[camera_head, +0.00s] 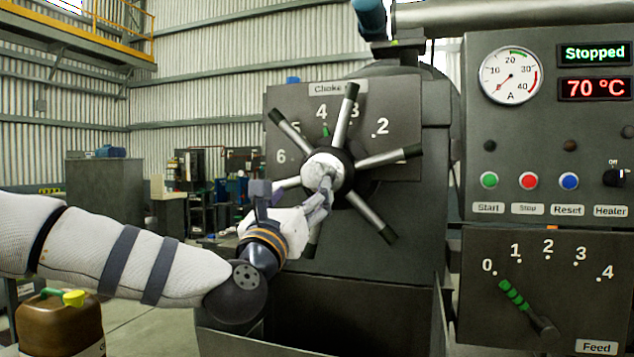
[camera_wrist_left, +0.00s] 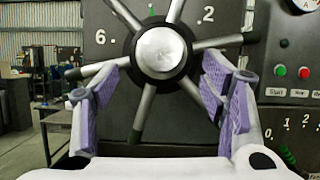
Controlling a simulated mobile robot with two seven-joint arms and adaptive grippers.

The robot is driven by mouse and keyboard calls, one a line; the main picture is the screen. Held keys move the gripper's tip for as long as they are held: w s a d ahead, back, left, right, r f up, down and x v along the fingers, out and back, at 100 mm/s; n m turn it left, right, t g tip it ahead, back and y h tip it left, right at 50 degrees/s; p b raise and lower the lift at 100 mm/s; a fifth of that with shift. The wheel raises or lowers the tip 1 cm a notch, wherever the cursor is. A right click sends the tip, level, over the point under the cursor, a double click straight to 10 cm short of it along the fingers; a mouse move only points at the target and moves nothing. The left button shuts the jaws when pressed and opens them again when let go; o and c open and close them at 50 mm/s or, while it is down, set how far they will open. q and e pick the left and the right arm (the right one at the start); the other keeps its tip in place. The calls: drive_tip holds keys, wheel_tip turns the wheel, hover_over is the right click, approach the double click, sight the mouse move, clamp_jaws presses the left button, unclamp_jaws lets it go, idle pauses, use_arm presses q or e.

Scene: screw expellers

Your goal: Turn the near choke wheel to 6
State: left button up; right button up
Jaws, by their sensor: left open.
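The choke wheel (camera_head: 342,133) has a pale round hub and several silver spokes with dark tips. It stands on a dark panel marked "Choke" (camera_head: 396,104), with numbers 2 to 6 around it. A small green mark (camera_head: 325,130) shows just under the 4. My left gripper (camera_head: 296,192) is open in front of the wheel, at the hub's lower left. In the left wrist view, its purple-padded fingers (camera_wrist_left: 160,84) stand either side of the hub (camera_wrist_left: 161,53), over the lower spokes. I cannot tell whether they touch the spokes. My right gripper is out of view.
On the right are a control panel reading "Stopped" and 70 °C (camera_head: 594,88), with coloured buttons, and a feed lever (camera_head: 526,305) pointing near 0. A dark trough edge (camera_head: 262,340) lies below my left arm. A brown jug (camera_head: 60,325) stands lower left.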

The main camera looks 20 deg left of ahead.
sight(313, 178)
use_arm(q)
drive_tip(key=x, duration=0.9)
drive_tip(key=shift+w+d+f, duration=0.15)
drive_tip(key=shift+f, duration=0.1)
drive_tip(key=shift+w+r+b, duration=0.2)
drive_tip(key=shift+w+b, duration=0.05)
drive_tip(key=shift+b, duration=0.05)
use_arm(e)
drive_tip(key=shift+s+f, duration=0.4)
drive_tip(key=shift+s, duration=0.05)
